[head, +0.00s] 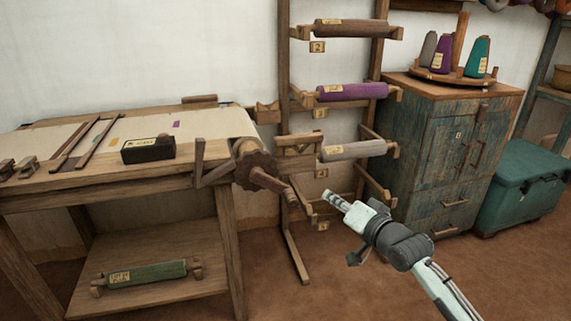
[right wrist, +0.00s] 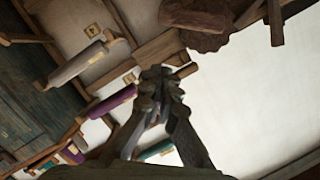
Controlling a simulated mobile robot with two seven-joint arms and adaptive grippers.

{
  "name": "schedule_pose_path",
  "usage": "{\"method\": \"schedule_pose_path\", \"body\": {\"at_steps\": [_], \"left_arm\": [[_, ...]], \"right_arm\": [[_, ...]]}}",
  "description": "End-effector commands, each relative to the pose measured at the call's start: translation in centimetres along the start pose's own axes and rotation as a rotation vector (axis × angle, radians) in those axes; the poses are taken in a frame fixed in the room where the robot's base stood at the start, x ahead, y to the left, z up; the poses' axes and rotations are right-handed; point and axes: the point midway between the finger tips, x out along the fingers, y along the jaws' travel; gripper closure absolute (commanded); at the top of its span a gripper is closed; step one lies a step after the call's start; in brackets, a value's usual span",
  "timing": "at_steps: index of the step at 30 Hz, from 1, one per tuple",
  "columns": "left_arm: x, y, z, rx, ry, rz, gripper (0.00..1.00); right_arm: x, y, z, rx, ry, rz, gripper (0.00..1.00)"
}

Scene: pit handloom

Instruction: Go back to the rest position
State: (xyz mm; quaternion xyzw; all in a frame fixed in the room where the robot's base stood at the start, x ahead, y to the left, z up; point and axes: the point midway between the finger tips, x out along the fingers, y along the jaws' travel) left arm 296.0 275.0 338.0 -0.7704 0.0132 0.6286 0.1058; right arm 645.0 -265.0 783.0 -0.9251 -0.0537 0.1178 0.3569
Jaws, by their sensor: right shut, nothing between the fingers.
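My right gripper (head: 338,201) is shut and empty in the head view, in front of the roller rack and to the right of the loom's crank. It also shows in the right wrist view (right wrist: 158,85), with its fingers together. My left gripper is in neither view. The wooden loom (head: 180,180) stands at the left with pale cloth (head: 205,125) running over its top to a roller with a dark toothed wheel (head: 255,172) and a crank handle (head: 272,184). The gripper appears apart from the handle.
The rack (head: 285,60) holds a brown roller (head: 345,28), a purple roller (head: 352,92) and a grey roller (head: 354,150). A blue-green cabinet (head: 425,150) carries thread cones. A teal chest (head: 525,185) stands right. A green roller (head: 148,272) lies on the loom's lower shelf. The floor in front is clear.

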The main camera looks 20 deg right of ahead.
Motion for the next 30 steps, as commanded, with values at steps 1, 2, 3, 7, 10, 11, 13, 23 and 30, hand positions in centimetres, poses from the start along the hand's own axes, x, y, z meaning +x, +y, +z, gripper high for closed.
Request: {"method": "schedule_pose_path", "body": {"at_steps": [1, 2, 3, 7, 10, 11, 13, 23, 30], "left_arm": [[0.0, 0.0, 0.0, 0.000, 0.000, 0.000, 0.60], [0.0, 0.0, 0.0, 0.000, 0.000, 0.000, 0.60], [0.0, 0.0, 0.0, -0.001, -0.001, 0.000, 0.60], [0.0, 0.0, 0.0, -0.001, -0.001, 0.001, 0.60], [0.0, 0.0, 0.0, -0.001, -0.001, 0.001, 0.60], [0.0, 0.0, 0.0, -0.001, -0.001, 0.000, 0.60], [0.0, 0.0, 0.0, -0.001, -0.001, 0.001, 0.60], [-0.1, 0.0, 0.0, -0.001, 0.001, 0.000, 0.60], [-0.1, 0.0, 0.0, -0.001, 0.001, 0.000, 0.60]], "right_arm": [[0.0, 0.1, 0.1, -0.001, -0.001, 0.002, 1.00], [0.0, 0.3, 0.3, -0.004, -0.004, 0.007, 1.00], [0.0, 0.8, 0.8, -0.012, -0.012, 0.018, 1.00], [-0.4, 4.6, 4.5, -0.077, -0.078, 0.107, 1.00], [-1.5, 9.3, 9.6, -0.167, -0.175, 0.213, 1.00], [-2.1, 10.8, 11.3, -0.199, -0.211, 0.248, 1.00], [-3.7, 14.2, 15.2, -0.273, -0.299, 0.320, 1.00], [-16.6, 26.4, 32.5, -0.591, -0.793, 0.544, 1.00], [-24.6, 29.7, 39.2, -0.722, -1.051, 0.580, 1.00]]}}
